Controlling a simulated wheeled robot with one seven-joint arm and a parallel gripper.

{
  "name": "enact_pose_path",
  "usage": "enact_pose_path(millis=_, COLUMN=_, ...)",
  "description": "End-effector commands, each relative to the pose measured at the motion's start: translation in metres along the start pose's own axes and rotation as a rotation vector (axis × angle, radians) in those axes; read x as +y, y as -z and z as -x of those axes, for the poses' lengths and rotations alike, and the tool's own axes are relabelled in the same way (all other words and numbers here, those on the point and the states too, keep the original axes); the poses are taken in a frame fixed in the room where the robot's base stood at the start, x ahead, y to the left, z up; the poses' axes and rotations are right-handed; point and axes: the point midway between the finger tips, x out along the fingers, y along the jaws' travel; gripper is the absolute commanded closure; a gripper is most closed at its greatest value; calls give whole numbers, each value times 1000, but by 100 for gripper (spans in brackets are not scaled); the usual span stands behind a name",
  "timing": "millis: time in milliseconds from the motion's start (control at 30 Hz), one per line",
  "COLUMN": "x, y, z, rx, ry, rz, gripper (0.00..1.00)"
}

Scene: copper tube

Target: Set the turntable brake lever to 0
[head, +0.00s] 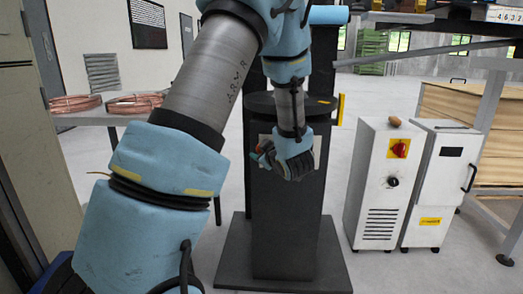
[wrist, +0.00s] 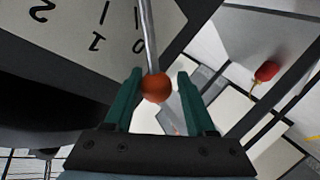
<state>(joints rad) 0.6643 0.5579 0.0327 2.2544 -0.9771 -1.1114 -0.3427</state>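The brake lever (wrist: 147,40) is a thin metal rod ending in an orange ball knob (wrist: 156,88). It passes over the edge of a pale scale plate (wrist: 75,22) marked 2, 1 and 0, and the rod lies close to the 0. My gripper (wrist: 160,82) has its green fingers apart, one on each side of the knob. A gap shows on the knob's right; contact on the left cannot be told. In the head view my gripper (head: 287,160) is in front of the black turntable pedestal (head: 285,225), hiding the lever and most of the plate.
White cabinets (head: 375,185) stand right of the pedestal, with a small brown object (head: 395,122) on top. Copper coils (head: 135,103) lie on a table at the left. Stacked boards (head: 455,105) are behind the cabinets. Bare floor lies between pedestal and cabinets.

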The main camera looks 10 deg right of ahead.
Motion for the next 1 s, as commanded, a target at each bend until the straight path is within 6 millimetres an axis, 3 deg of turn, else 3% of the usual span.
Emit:
enact_pose_path(millis=333, x=3, y=1, z=8, rx=0, ry=-5, rz=1, gripper=44)
enact_pose_path(millis=800, x=2, y=1, z=92, rx=-1, ry=-4, rz=0, gripper=44)
enact_pose_path(millis=1000, x=1, y=0, z=107, rx=0, ry=-2, rz=0, gripper=44)
